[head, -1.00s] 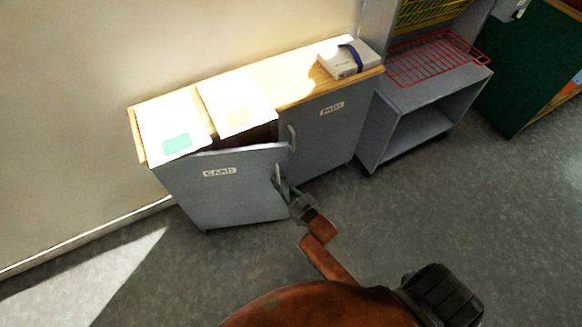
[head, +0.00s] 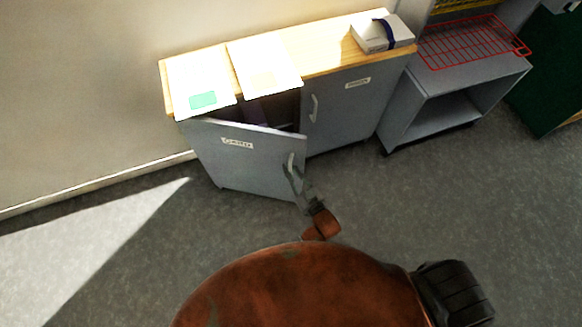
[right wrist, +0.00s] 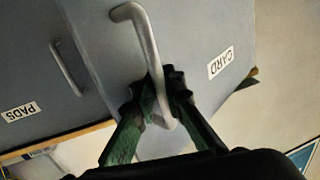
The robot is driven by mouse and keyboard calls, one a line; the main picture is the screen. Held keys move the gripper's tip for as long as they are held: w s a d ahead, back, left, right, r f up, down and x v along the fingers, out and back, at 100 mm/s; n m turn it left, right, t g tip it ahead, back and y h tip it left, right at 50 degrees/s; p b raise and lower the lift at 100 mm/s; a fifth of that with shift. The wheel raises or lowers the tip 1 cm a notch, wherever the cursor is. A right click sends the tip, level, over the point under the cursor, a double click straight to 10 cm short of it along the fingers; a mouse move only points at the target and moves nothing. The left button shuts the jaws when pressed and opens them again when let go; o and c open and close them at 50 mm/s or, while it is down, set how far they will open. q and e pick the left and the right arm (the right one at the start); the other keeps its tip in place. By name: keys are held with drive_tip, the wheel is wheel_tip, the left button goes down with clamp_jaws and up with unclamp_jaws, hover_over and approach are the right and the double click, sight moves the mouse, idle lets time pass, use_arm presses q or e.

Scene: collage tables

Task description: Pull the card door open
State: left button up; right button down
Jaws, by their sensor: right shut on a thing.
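The grey card door (head: 245,165) with its "CARD" label stands ajar on the left of the low cabinet, swung out at its right edge. A dark gap shows behind its top edge. Its metal handle (head: 291,168) is near that free edge. My right gripper (head: 303,190) is at the handle. In the right wrist view the fingers (right wrist: 158,95) are shut around one end of the handle bar (right wrist: 143,40), with the "CARD" label to the right. My left gripper is not in view.
The shut pads door (head: 345,105) is to the right. White sheets (head: 200,82) and a white box (head: 382,34) lie on the wooden top. A grey open shelf unit (head: 455,85) with a red wire rack (head: 470,42) stands further right. The floor before the door is clear.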

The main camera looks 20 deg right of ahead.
drive_tip(key=shift+s+d+f, duration=0.1)
drive_tip(key=shift+d, duration=0.2)
drive_tip(key=c, duration=2.2)
unclamp_jaws()
drive_tip(key=shift+o, duration=0.8)
drive_tip(key=shift+a, duration=0.15)
drive_tip(key=v, duration=1.2)
drive_tip(key=shift+c, duration=0.4)
